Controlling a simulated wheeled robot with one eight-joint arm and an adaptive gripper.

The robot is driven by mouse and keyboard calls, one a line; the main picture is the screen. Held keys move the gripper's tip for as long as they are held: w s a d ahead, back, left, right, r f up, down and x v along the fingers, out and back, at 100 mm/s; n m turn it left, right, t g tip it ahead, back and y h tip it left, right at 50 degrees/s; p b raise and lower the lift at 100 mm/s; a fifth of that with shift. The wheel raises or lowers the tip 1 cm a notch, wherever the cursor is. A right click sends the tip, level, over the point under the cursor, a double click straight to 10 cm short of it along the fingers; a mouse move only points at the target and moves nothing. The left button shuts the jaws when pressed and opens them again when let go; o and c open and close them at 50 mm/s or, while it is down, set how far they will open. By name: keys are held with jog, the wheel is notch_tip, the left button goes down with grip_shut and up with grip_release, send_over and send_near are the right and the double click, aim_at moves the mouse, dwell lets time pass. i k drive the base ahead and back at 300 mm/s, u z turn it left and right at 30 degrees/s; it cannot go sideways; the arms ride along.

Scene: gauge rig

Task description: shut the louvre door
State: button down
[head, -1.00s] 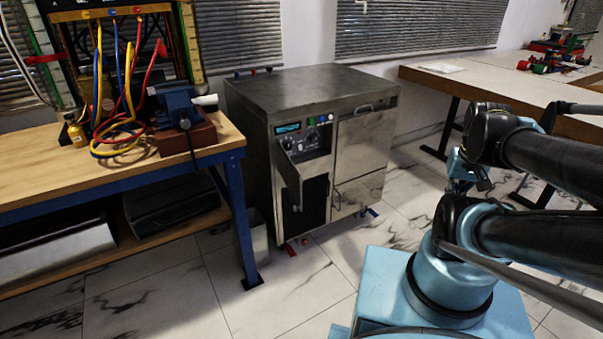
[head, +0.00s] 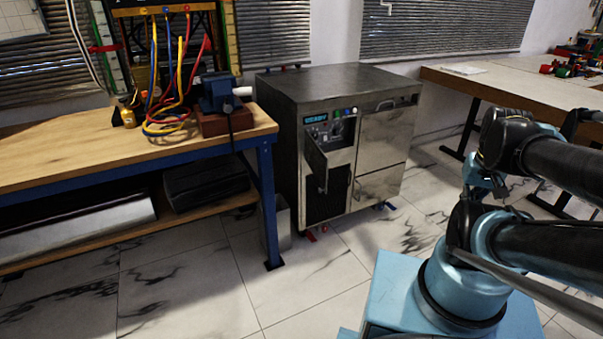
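The steel cabinet (head: 384,136) stands on the floor between two tables. A narrow door (head: 316,163) on the left of its front stands ajar, swung out below a small control panel (head: 329,127). I take it for the louvre door; its slats cannot be made out. A dark opening (head: 328,201) shows beside and below it. My folded arm (head: 545,165) is at the right, well apart from the cabinet. My gripper cannot be made out in this view.
A wooden workbench (head: 60,160) with blue legs stands left of the cabinet, bearing a vise (head: 218,92) and coloured cables (head: 172,115). Another table (head: 520,90) stands at the right. Marble-tiled floor (head: 300,285) lies clear in front of the cabinet.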

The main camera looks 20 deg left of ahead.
aim_at(318, 162)
jog(key=k, duration=0.45)
jog(key=u, duration=1.1)
jog(key=i, duration=0.5)
jog(key=z, duration=1.25)
jog(key=k, duration=0.45)
jog(key=u, duration=0.8)
